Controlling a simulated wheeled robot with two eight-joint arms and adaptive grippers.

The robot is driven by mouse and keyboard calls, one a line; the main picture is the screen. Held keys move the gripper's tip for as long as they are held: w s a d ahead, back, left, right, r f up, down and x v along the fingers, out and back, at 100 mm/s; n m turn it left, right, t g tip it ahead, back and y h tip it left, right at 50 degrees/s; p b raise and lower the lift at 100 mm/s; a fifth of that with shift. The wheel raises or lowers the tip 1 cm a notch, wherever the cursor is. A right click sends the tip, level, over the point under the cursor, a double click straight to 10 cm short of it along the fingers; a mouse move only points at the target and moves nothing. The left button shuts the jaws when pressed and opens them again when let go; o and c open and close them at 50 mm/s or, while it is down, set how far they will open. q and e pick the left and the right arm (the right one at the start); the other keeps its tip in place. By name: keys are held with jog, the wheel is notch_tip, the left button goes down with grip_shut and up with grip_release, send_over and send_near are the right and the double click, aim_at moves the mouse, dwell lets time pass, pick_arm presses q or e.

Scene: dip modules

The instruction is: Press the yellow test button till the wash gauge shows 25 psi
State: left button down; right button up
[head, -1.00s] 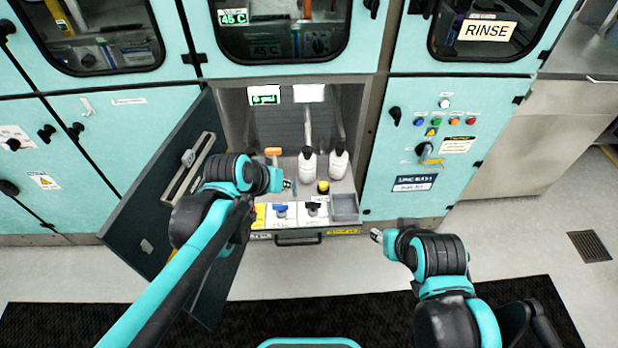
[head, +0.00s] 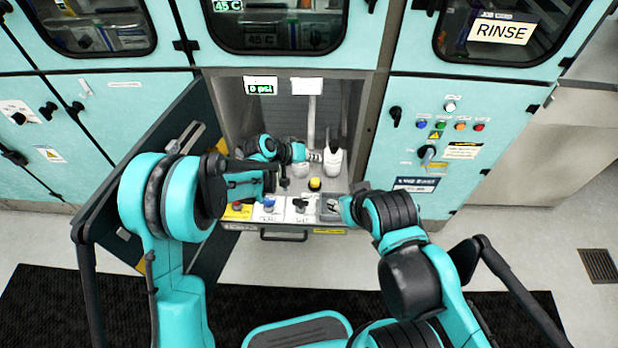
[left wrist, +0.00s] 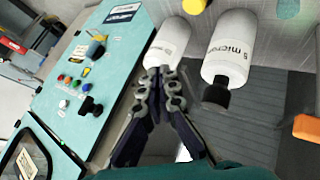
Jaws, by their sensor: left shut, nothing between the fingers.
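The yellow test button (head: 315,184) sits on the cabinet floor, in front of the white bottles; a yellow piece (left wrist: 193,5) at the top edge of the left wrist view looks like it. The green-lit gauge (head: 261,87) at the top of the open bay reads 0 psi. My left gripper (head: 316,157) is shut and empty, above and behind the button, apart from it. In the left wrist view its fingertips (left wrist: 162,80) are together in front of a white bottle (left wrist: 170,45). My right gripper (head: 331,206) is over the grey bin at the drawer's right end; its fingers are unclear.
Another white bottle (head: 332,160) stands right of my left gripper. An open dark door (head: 170,165) flanks the bay on the left. A panel with coloured buttons (head: 450,130) is on the right.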

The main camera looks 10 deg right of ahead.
pick_arm(q)
jog(key=shift+f, duration=0.1)
dwell(0.3)
jog(key=b, duration=0.5)
send_over(313, 182)
notch_tip(313, 182, down, 8)
jog(key=shift+w+r, duration=0.1)
jog(key=shift+r, duration=0.1)
jog(key=shift+f+b, duration=0.55)
jog(key=shift+f, duration=0.05)
dwell(0.5)
jog(key=shift+f+b, duration=0.35)
jog(key=shift+b, duration=0.05)
jog(key=shift+f+b, duration=0.5)
jog(key=shift+f, duration=0.15)
dwell(0.7)
jog(key=shift+r, duration=0.15)
jog(key=shift+r+p, duration=0.6)
jog(key=shift+r, duration=0.3)
jog(key=shift+r, duration=0.15)
